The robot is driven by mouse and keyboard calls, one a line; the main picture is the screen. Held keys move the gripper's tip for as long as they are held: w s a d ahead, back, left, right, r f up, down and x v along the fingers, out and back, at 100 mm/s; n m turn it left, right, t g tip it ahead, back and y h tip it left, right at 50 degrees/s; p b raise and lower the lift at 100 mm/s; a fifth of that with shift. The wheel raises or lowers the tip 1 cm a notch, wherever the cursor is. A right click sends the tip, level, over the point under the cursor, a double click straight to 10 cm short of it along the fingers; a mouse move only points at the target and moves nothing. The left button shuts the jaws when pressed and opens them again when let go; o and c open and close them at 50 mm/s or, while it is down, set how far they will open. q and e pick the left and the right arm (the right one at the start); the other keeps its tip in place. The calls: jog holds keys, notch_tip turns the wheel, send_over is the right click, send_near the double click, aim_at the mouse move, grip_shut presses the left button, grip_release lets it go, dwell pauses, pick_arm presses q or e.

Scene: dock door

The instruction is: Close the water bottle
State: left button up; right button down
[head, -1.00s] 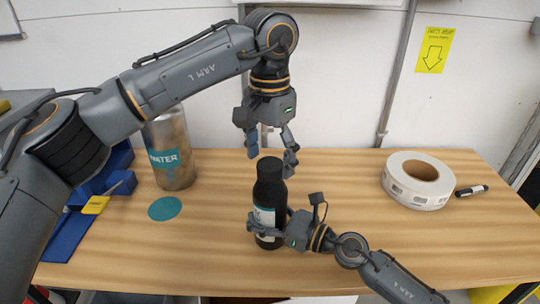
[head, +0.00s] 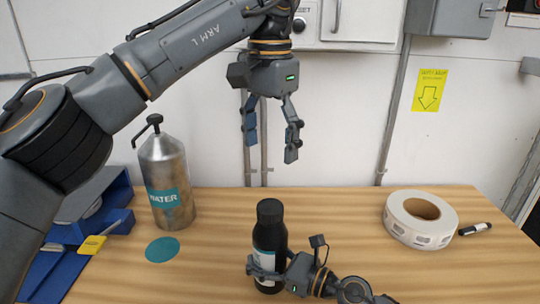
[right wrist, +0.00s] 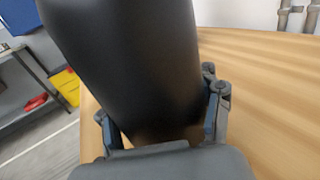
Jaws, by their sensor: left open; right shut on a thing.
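The black bottle (head: 268,232) stands upright on the table in the head view, with a white and teal label on its side. A black cap (head: 269,208) sits on its top. I cannot tell how tightly it is seated. My right gripper (head: 266,270) is shut around the bottle's lower body. The right wrist view shows the dark bottle (right wrist: 130,60) close up between the fingers. My left gripper (head: 272,145) is open and empty, fingers pointing down, clearly above the cap and apart from it.
A metal canister marked WATER (head: 167,180) stands at the left behind a round teal mat (head: 162,249). A blue bin (head: 112,215) is at the far left. A white label roll (head: 420,219) and a marker (head: 475,229) lie at the right. The table between bottle and roll is clear.

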aim_at(284, 266)
jog(key=shift+c, duration=1)
grip_release()
jog(key=v, duration=1.2)
